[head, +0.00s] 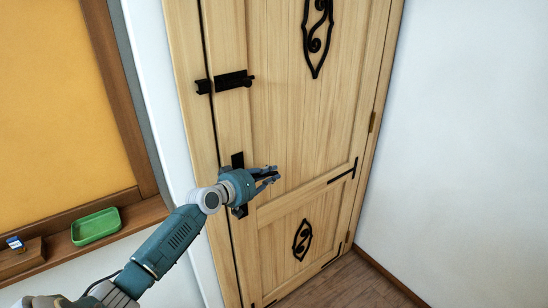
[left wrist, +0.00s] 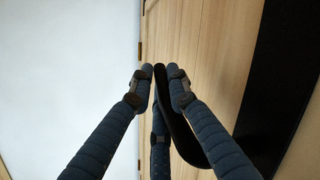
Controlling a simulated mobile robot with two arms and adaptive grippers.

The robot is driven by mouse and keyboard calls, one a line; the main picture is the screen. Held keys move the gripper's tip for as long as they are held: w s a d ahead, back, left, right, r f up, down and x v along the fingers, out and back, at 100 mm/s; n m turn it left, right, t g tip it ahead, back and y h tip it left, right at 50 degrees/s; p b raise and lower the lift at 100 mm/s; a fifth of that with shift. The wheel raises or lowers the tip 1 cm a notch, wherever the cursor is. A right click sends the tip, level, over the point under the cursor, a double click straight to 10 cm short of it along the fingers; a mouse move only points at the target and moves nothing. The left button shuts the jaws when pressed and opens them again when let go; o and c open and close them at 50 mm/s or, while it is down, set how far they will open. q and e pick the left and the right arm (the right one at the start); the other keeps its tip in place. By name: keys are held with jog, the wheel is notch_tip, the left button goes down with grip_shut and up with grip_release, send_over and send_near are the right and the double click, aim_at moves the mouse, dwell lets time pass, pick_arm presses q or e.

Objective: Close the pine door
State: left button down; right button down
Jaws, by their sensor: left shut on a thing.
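The pine door (head: 290,130) fills the middle of the head view, with black scroll ornaments and a black bolt (head: 232,80) near its left edge. It stands in or very near its frame, with a thin dark line along its left edge. My left gripper (head: 275,174) is at the door's left side, over the handle's black plate (head: 237,160). In the left wrist view, the fingers (left wrist: 160,74) are shut on the black door handle (left wrist: 182,132). The gripper hides most of the handle in the head view. My right gripper is not in view.
A wooden ledge (head: 150,211) with a green tray (head: 95,226) lies left of the door, below an orange board (head: 60,110). A white wall (head: 470,150) stands at the right. Bare wood floor (head: 350,285) shows at the door's foot.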

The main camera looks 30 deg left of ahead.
pick_arm(q)
jog(key=shift+s+a+f+m+g+y+p, duration=0.2)
jog(key=shift+g+p, duration=0.4)
jog(key=shift+p, duration=0.95)
jog(key=shift+s+a+f+m+g+y+p, duration=0.1)
jog(key=shift+s+a+f+g+y+p, duration=0.35)
jog(key=shift+p, duration=1.1)
jog(key=shift+w+d+f+g+p, duration=0.1)
jog(key=shift+d+f+g+p, duration=0.1)
jog(key=shift+f+g+p, duration=0.4)
jog(key=shift+r, duration=0.15)
jog(key=shift+w+a+h+b, duration=0.15)
jog(key=shift+a+h+b, duration=0.1)
jog(key=shift+a+b, duration=0.45)
jog(key=c, duration=1.7)
grip_release()
jog(key=shift+d+r, duration=0.1)
jog(key=shift+d, duration=0.05)
jog(key=shift+s, duration=0.2)
